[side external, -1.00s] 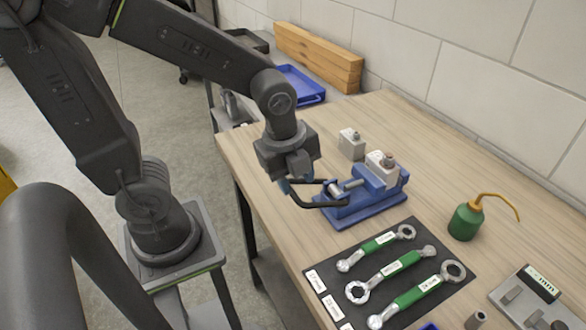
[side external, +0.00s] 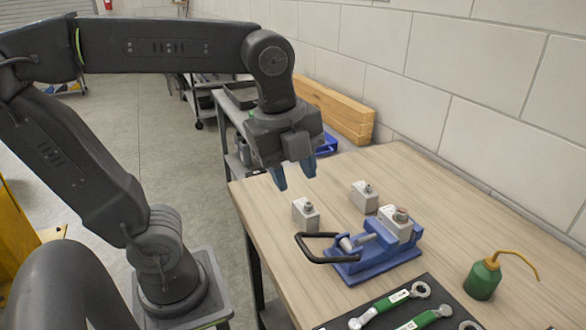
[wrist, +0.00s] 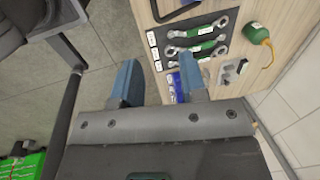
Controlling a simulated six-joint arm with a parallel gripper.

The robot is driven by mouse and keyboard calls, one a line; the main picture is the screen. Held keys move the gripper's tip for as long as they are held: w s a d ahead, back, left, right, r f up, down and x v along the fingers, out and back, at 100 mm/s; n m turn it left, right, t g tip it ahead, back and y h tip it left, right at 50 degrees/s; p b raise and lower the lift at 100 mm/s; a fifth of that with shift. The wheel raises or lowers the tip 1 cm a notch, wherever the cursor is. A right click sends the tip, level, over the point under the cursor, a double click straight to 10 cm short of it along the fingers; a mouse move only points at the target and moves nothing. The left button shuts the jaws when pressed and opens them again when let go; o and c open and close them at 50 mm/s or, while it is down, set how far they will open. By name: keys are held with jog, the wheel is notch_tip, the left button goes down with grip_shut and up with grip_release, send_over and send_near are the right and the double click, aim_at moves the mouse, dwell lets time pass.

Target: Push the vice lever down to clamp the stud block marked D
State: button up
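The blue vice (side external: 372,262) stands on the wooden table. Its black looped lever (side external: 318,259) sticks out to the left, looking low and roughly level. A light grey stud block (side external: 399,229) sits in the vice. Two similar blocks stand apart from it, one behind (side external: 364,198) and one to the left (side external: 305,215). No letter can be read on any block. My gripper (side external: 295,173) is above the table, behind and above the lever, touching nothing. Its blue fingers are apart and empty, as the wrist view (wrist: 158,62) also shows.
Green-handled wrenches (side external: 392,303) lie on a dark mat in front of the vice. A green oil can (side external: 484,279) with a curved spout stands to the right. Timber beams (side external: 335,108) lie beyond the table by the wall. The table's right rear is clear.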

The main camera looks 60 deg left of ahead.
aim_at(305, 245)
jog(key=shift+w+n, duration=0.1)
jog(key=shift+n, duration=0.2)
jog(key=shift+c, duration=1.4)
jog(key=shift+w+n, duration=0.15)
jog(key=shift+n, duration=0.55)
jog(key=shift+c, duration=0.8)
jog(key=n, duration=0.2)
jog(key=w+n+g, duration=0.1)
jog(key=n, duration=0.1)
jog(key=shift+w+n, duration=0.1)
jog(key=shift+n, duration=0.2)
grip_shut()
jog(key=w+f+n+g, duration=0.1)
jog(key=w+n+g, duration=0.25)
jog(key=n, duration=1.15)
jog(key=w+f+n+g, duration=0.15)
jog(key=w+n, duration=0.25)
jog(key=n, duration=1)
jog(key=shift+g, duration=0.3)
jog(key=x, duration=1.3)
jog(key=shift+s+a+f, duration=0.1)
jog(key=shift+s+f, duration=0.1)
jog(key=shift+s, duration=0.2)
